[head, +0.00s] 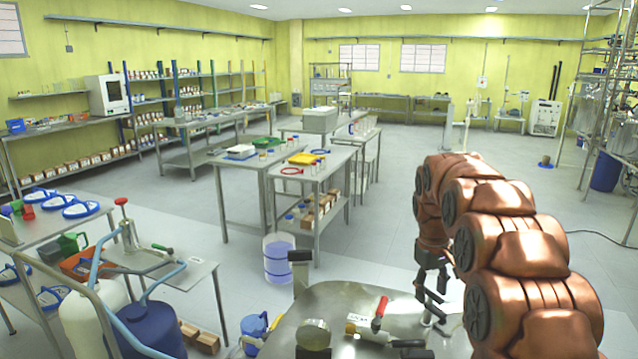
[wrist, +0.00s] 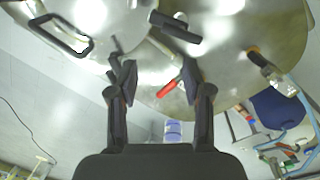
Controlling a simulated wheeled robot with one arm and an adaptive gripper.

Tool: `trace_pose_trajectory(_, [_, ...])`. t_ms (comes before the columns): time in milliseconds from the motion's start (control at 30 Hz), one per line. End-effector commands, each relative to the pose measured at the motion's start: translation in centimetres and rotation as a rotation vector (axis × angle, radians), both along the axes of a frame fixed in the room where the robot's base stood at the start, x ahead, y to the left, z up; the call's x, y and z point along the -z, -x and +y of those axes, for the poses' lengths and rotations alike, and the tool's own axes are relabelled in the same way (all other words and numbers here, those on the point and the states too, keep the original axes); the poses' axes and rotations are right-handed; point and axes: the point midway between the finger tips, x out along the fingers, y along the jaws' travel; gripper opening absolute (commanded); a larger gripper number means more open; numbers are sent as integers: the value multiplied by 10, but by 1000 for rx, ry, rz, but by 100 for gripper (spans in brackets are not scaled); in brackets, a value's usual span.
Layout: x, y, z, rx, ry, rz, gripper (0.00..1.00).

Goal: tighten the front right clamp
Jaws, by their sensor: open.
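A round steel lid (head: 335,295) fills the bottom centre of the head view and also shows at the top of the wrist view (wrist: 235,60). Near its right edge sits a dark bar-shaped clamp handle (head: 408,344); a dark handle also shows in the wrist view (wrist: 175,27). I cannot tell for sure which fitting is the front right clamp. A red handle (head: 379,312) stands on the lid, left of my gripper; it shows between the fingers in the wrist view (wrist: 167,88). My gripper (head: 431,312) hangs by the lid's right side, open and empty, fingers (wrist: 156,75) apart.
A blue vessel (head: 150,325) and a side table (head: 165,270) are at left. The floor behind the lid is mostly clear around a translucent drum (head: 279,260).

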Motion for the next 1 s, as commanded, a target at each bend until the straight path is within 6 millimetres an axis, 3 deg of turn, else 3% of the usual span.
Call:
trace_pose_trajectory(433, [-25,105,28,82,-27,29,49])
trace_pose_trajectory(1000, [-23,252,55,195,-53,75,49])
